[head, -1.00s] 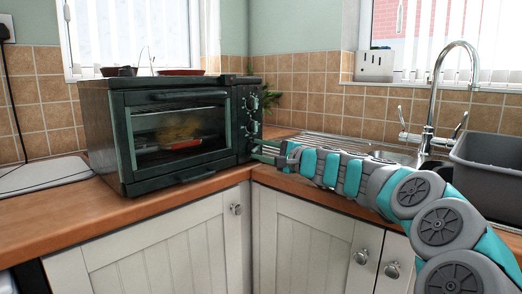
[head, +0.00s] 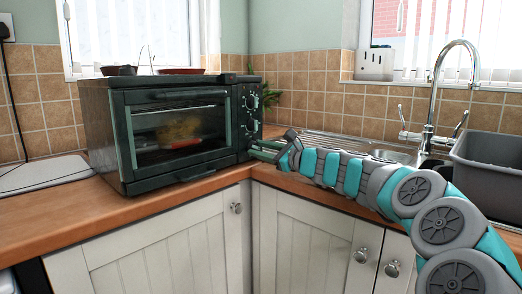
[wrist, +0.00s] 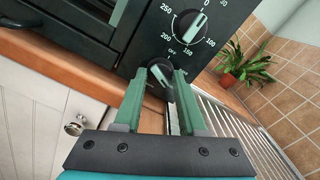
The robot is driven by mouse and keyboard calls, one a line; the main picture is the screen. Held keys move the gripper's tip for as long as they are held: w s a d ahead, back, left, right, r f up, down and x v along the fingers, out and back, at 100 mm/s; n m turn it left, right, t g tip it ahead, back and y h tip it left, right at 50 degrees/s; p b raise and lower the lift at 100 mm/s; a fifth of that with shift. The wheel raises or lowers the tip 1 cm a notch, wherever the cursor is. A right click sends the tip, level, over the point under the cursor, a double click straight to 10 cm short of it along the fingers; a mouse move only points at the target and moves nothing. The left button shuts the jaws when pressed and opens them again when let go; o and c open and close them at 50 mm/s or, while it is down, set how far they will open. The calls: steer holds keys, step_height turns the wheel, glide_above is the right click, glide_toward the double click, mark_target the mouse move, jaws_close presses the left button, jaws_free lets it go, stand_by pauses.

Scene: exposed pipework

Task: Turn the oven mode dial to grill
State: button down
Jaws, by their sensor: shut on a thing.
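The dark toaster oven (head: 160,125) stands on the worktop, with its dials in a column on the right of its front. In the wrist view, the lowest dial (wrist: 158,76), a dark knob with a light pointer, has "OFF" marked above it; I take it as the mode dial. My gripper (wrist: 160,74) has its green fingers on either side of this dial, shut on it. In the head view my gripper (head: 262,150) reaches the oven's lower right corner, and this dial is hard to make out there. Its other mode marks are hidden or too small to read.
The temperature dial (wrist: 192,26), numbered up to 250, sits just above the held dial. A potted plant (wrist: 240,68) stands beside the oven. The sink (head: 395,155) and tap (head: 432,100) lie to the right. Dishes (head: 180,71) rest on the oven.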

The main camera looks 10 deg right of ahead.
steer(key=shift+f+m, duration=0.15)
steer(key=shift+m, duration=0.45)
steer(key=shift+c, duration=2.4)
jaws_free()
steer(key=shift+d, duration=0.1)
steer(key=v, duration=0.7)
steer(key=shift+s+d+b, duration=0.2)
steer(key=shift+s+b, duration=0.1)
steer(key=shift+b, duration=0.05)
